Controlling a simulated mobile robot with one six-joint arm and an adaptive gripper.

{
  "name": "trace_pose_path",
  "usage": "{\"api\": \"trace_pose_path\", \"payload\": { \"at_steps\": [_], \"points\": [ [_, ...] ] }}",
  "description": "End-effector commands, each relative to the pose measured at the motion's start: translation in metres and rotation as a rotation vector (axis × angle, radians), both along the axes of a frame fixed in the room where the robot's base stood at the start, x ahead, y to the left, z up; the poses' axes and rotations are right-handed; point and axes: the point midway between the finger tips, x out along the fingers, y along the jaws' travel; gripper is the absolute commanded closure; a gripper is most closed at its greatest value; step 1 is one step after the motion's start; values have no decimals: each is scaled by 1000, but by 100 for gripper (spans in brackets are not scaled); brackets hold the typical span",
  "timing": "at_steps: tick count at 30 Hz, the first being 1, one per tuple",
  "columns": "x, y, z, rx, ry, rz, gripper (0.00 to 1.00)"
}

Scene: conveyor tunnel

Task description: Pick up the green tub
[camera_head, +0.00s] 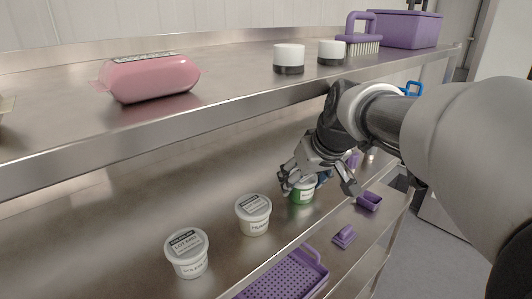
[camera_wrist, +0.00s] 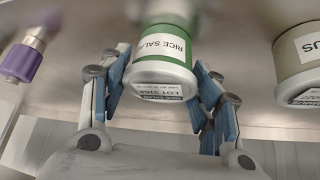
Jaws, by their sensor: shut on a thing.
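The green tub (camera_head: 302,193) stands on the middle steel shelf, partly hidden by my gripper in the head view. In the wrist view the green tub (camera_wrist: 163,62) has a white lid and a label reading "RICE SALAD". My gripper (camera_head: 318,184) reaches down over it. In the wrist view my gripper (camera_wrist: 163,85) has its blue-padded fingers on either side of the tub, shut on it. I cannot tell whether the tub is lifted off the shelf.
Two pale tubs, one near (camera_head: 253,214) and one farther left (camera_head: 187,252), stand on the same shelf. The upper shelf edge (camera_head: 200,125) runs above my gripper. A purple basket (camera_head: 285,276) and small purple items (camera_head: 344,236) sit lower down.

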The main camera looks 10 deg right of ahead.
Motion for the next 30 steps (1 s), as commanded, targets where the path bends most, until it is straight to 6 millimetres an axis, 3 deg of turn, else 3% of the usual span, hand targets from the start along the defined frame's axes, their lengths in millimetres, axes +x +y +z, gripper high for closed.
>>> {"api": "trace_pose_path", "payload": {
  "at_steps": [14, 20, 30],
  "points": [
    [-1, -1, 6, 0, -4, -1, 71],
    [-32, -8, 5, -1, -4, -2, 71],
    [-102, -25, 5, -1, -5, -4, 71]
  ]
}}
